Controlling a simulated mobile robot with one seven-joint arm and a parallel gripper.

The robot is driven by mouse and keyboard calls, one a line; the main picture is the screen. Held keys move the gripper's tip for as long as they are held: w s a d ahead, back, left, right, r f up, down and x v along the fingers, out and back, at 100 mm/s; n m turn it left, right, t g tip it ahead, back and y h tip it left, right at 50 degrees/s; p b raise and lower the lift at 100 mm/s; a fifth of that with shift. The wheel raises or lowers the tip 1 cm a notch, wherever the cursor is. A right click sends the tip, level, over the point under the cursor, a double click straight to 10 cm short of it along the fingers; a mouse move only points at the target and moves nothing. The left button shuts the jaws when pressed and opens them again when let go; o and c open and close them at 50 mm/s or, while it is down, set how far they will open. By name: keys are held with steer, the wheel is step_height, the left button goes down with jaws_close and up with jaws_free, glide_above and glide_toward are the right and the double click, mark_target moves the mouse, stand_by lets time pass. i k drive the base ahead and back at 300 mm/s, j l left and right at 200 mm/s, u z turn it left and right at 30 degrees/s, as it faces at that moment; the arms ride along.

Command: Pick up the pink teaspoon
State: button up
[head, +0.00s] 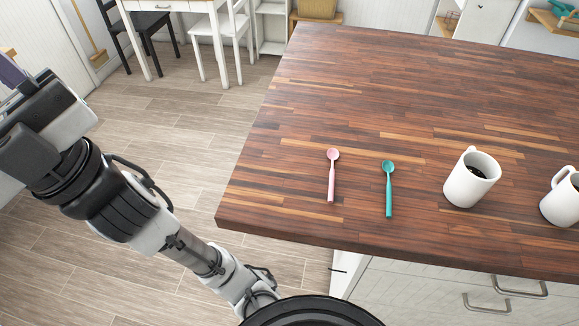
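The pink teaspoon (332,177) lies on the wooden countertop (380,90) near its front left corner. Its bowl points to the back and its handle to the front. My arm reaches up along the left side of the head view, over the floor and apart from the countertop. The end of the arm is at the left edge of the picture, and the gripper's fingers cannot be made out there. Nothing touches the teaspoon.
A teal teaspoon (388,189) lies just right of the pink one. Two white mugs (471,178) (562,197) stand farther right. The countertop behind the spoons is clear. A white table (170,5) and chairs (221,42) stand at the back left.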

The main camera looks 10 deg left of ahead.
mark_target(333, 154)
steer(key=l+u, duration=0.1)
steer(key=u, duration=0.8)
steer(key=l+u, duration=0.15)
steer(key=u, duration=0.7)
steer(key=k+l, duration=0.2)
steer(key=l, duration=0.2)
steer(key=k+l, duration=0.25)
steer(key=l, duration=0.2)
steer(key=k+l, duration=0.2)
steer(key=l, duration=0.2)
